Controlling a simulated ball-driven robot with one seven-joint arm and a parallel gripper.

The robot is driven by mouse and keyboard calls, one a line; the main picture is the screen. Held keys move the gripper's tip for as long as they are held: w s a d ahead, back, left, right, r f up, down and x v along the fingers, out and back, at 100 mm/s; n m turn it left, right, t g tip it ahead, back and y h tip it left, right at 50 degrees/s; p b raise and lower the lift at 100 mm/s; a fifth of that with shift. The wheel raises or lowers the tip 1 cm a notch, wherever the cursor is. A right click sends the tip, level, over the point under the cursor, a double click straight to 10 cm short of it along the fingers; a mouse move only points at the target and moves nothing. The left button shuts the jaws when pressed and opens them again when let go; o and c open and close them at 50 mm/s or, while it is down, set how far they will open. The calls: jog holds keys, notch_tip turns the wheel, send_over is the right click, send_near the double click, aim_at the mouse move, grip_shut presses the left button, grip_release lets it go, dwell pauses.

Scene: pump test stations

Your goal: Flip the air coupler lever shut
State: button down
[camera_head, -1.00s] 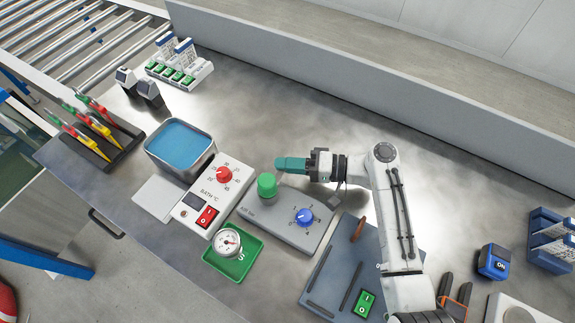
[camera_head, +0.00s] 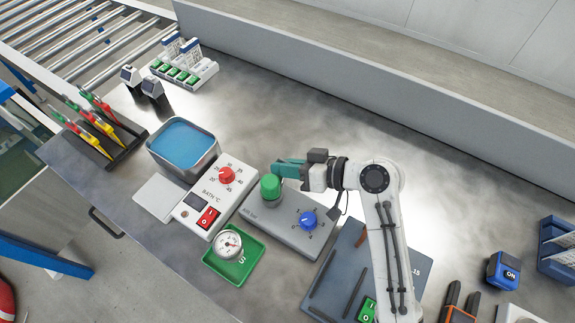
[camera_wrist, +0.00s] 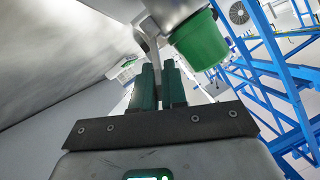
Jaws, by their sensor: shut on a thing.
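The air coupler (camera_head: 271,188) is a green-capped round fitting on the left part of the grey air unit (camera_head: 283,236). Its green part (camera_wrist: 200,42) also shows at the upper right of the wrist view. A thin grey metal lever (camera_wrist: 150,42) comes down beside it, between my fingertips. My gripper (camera_head: 277,170) reaches in from the right in the head view, with its teal fingers right beside the coupler's top. In the wrist view the fingers (camera_wrist: 158,68) are closed around the lever's end. In the head view the lever is hidden or too small to make out.
A blue knob (camera_head: 307,219) sits on the air unit, right of the coupler. A bath control box (camera_head: 209,198), a water bath (camera_head: 184,150) and a gauge on a green tray (camera_head: 232,262) stand to the left. The bench behind my arm is clear.

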jog(key=shift+s+a+n, duration=0.1)
jog(key=shift+s+n, duration=0.1)
jog(key=shift+n, duration=0.1)
dwell(0.4)
jog(key=c, duration=1.3)
grip_release()
jog(key=shift+r, duration=0.1)
jog(key=shift+o, duration=0.2)
jog(key=shift+a, duration=0.1)
